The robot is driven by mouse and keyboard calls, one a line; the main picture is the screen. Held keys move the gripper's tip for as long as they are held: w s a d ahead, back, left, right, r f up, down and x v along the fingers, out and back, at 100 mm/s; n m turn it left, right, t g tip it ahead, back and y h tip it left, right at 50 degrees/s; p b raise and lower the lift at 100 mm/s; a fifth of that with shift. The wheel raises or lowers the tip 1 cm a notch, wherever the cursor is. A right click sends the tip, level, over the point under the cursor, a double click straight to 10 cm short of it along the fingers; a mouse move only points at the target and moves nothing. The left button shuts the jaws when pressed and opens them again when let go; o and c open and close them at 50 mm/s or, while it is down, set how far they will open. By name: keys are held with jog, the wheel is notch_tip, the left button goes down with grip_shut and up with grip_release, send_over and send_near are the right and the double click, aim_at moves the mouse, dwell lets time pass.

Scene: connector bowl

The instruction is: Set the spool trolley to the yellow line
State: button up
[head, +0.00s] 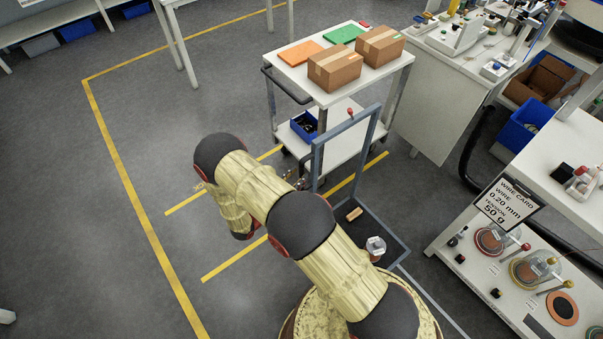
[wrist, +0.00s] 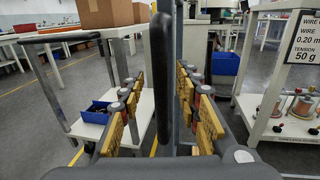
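The spool trolley, as I take it, is a low dark platform (head: 362,234) with a grey upright frame (head: 371,141). A clear-and-copper spool (head: 375,246) and a small tan block (head: 354,214) are on its deck. Two short yellow lines (head: 222,268) cross the floor; one runs toward and behind the frame. My gripper (head: 304,181) is at the frame's left upright, mostly hidden by my arm. In the wrist view, its yellow-padded fingers (wrist: 161,78) stand apart on either side of a dark vertical bar (wrist: 162,50), with narrow gaps visible. Contact farther down is unclear.
A white two-tier cart (head: 290,73) with cardboard boxes (head: 335,68) and a blue bin (head: 304,126) stands just beyond the frame. Benches (head: 478,250) line the right side. Open floor (head: 150,130) lies left, inside a long yellow line (head: 131,189).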

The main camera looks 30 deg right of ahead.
jog(key=shift+x, duration=1.45)
jog(key=shift+c, duration=0.7)
grip_shut()
